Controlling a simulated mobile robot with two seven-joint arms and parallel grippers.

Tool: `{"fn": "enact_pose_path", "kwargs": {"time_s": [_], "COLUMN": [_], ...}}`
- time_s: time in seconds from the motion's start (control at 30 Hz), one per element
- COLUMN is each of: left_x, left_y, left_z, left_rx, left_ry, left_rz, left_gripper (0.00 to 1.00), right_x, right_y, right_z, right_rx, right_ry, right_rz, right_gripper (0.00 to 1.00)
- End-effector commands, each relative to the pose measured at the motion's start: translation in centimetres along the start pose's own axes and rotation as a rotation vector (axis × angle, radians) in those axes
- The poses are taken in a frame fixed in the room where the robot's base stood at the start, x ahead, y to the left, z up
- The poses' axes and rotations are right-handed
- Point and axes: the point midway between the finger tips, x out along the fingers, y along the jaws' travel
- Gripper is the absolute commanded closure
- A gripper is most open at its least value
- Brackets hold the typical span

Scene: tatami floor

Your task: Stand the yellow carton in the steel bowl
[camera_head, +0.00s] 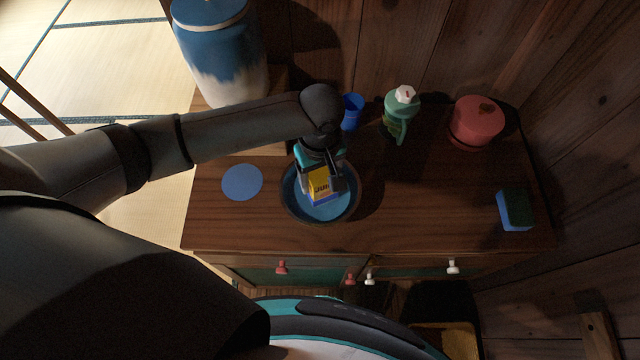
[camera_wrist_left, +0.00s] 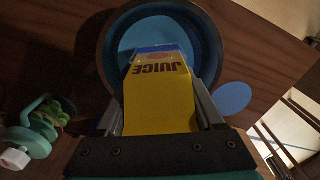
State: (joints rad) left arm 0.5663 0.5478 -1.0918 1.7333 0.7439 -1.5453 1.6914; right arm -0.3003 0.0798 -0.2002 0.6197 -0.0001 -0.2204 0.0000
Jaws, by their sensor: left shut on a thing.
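The yellow carton (camera_head: 321,187), marked JUICE, is held between the fingers of my left gripper (camera_head: 322,180). It also shows large in the left wrist view (camera_wrist_left: 160,95), with its far end over the inside of the bowl. The bowl (camera_head: 289,205) stands on the wooden cabinet top, dark-rimmed with a blue inside; its rim also shows in the left wrist view (camera_wrist_left: 108,60). I cannot tell whether the carton touches the bowl's bottom. My right gripper is not in view.
A blue disc (camera_head: 242,182) lies left of the bowl. Behind it stand a blue cup (camera_head: 352,111), a green bottle (camera_head: 402,104) and a red pot (camera_head: 476,122). A sponge (camera_head: 514,210) lies at the right. A large blue-white jar (camera_head: 222,55) stands at the back left.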

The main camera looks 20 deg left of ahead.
Motion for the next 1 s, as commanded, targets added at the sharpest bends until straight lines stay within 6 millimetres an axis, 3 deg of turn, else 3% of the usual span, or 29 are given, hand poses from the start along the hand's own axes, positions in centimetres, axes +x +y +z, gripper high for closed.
{"fn": "enact_pose_path", "kwargs": {"time_s": [0.1, 0.2, 0.6, 0.63, 0.9, 1.0], "left_x": [2.2, 3.1, 3.4, 3.5, 3.4, 3.4], "left_y": [-0.1, 0.0, 0.0, 0.0, 0.0, 0.0], "left_z": [0.0, 0.0, 0.0, 0.0, 0.0, 0.0], "left_rx": [-0.001, -0.001, -0.001, -0.001, 0.0, 0.0], "left_ry": [0.0, 0.001, 0.0, 0.0, 0.0, 0.0], "left_rz": [-0.003, -0.001, 0.0, -0.001, -0.001, -0.001], "left_gripper": [1.0, 1.0, 1.0, 0.29, 0.0, 0.0], "right_x": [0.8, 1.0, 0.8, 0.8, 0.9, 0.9], "right_y": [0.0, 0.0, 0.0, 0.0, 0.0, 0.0], "right_z": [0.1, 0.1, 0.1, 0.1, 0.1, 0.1], "right_rx": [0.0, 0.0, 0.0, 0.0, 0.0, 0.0], "right_ry": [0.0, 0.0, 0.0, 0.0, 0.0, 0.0], "right_rz": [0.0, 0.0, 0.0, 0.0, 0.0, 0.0], "right_gripper": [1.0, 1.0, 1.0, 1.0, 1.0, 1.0]}}
